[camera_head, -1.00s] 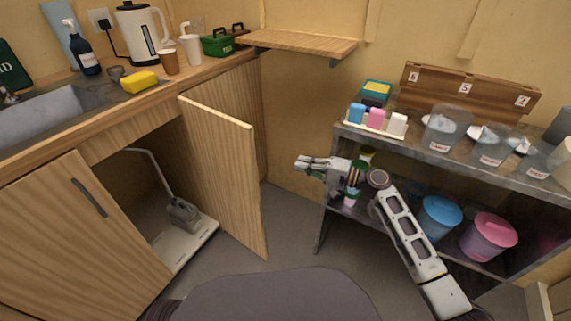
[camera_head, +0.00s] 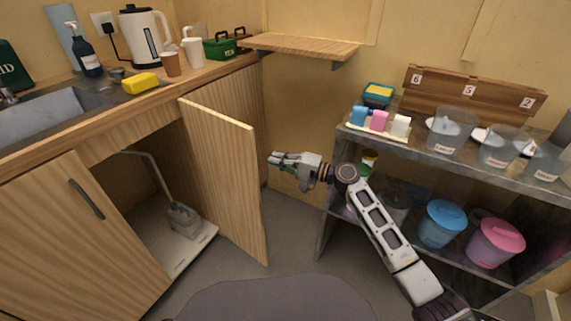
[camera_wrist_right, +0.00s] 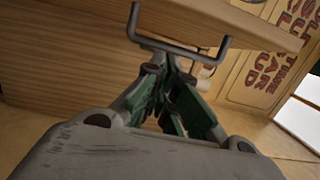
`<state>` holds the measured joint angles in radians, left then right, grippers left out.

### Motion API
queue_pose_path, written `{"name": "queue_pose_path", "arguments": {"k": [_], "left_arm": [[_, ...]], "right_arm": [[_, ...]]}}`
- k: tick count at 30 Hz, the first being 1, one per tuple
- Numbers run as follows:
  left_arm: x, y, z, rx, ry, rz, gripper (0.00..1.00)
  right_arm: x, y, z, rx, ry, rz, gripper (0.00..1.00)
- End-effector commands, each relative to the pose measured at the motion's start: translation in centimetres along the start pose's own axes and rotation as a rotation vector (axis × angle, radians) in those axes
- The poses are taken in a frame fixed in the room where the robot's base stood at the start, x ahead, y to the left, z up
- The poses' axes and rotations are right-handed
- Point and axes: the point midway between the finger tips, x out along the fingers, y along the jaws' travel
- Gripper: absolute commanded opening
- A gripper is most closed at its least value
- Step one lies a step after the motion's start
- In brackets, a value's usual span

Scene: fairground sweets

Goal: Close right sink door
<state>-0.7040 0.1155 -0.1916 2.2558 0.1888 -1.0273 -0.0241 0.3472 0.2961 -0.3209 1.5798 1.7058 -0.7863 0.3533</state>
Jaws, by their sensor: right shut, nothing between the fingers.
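The right sink door (camera_head: 222,180) stands open in the head view, a light wood panel swung out from the cabinet. Its inner face shows. My right gripper (camera_head: 277,161) is shut and empty, just right of the door's free edge, with a small gap in the picture. In the right wrist view the gripper's fingers (camera_wrist_right: 168,88) are close together in front of a wooden panel (camera_wrist_right: 80,55). A dark U-shaped bar (camera_wrist_right: 182,49), apparently the door's handle, shows beyond the fingers; whether they touch it I cannot tell. My left gripper is out of view.
The left sink door (camera_head: 75,235) is shut. A grey device on a pale base (camera_head: 182,217) stands in the open cabinet. A metal shelf unit (camera_head: 420,152) with tubs is at the right, beside my right arm. A wooden wall shelf (camera_head: 303,46) sits above.

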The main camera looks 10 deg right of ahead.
Motion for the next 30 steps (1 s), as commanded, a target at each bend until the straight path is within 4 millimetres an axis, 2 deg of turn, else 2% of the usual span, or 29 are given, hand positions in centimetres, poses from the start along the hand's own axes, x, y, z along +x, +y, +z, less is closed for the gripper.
{"name": "queue_pose_path", "arguments": {"k": [15,30], "left_arm": [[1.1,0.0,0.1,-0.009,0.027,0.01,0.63],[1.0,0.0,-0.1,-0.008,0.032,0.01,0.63]], "right_arm": [[1.1,0.1,3.5,-0.001,0.0,0.001,0.0],[1.2,0.0,3.9,-0.001,0.001,0.0,0.0]]}}
